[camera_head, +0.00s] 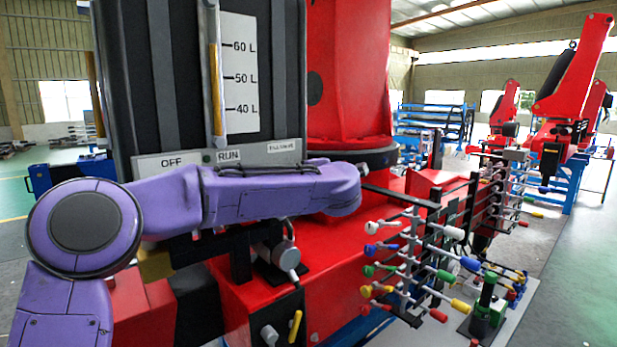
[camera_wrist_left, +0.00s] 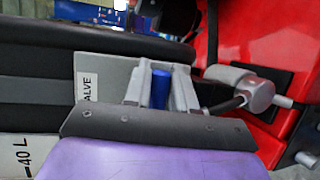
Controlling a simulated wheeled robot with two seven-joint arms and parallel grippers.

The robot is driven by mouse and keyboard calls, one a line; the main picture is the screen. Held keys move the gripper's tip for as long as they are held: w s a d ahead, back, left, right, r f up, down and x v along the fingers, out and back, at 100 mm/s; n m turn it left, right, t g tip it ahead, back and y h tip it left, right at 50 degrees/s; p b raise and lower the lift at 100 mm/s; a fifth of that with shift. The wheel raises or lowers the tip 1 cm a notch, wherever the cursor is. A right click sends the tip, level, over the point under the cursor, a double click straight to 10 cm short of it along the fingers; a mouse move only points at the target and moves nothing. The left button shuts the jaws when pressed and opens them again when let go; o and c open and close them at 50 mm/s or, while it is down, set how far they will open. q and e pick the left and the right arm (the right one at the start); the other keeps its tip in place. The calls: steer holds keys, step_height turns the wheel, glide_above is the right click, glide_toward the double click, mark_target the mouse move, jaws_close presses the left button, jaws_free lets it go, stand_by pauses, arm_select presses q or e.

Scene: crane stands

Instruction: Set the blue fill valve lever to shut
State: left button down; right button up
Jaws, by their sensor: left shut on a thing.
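In the left wrist view the blue fill valve lever (camera_wrist_left: 160,88) stands between the two grey fingers of my left gripper (camera_wrist_left: 160,90), which is shut on it. Only a short blue cylinder of the lever shows; the rest is hidden by the fingers and gripper body. A pale plate with a label ending in "ALVE" (camera_wrist_left: 88,88) lies beside the gripper. In the head view my purple left arm crosses in front of the tank and hides the gripper and lever. The valve's pale label plate (camera_head: 285,146) shows just above the arm. My right gripper is not in view.
The dark tank (camera_head: 130,90) has a level scale (camera_head: 240,75), with OFF and RUN plates (camera_head: 172,162) below. A grey fitting (camera_wrist_left: 262,95) is close to the gripper. A rack of coloured levers (camera_head: 410,265) stands at the right. Open floor (camera_head: 585,270) lies beyond it.

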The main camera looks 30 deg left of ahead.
arm_select(q)
steer(key=shift+f, duration=0.1)
steer(key=c, duration=1.3)
jaws_free()
steer(key=shift+s+d, duration=0.1)
steer(key=shift+d, duration=0.05)
steer(key=b+v, duration=0.4)
steer(key=v, duration=0.6)
steer(key=shift+b, duration=0.35)
steer(key=shift+s+d, duration=0.1)
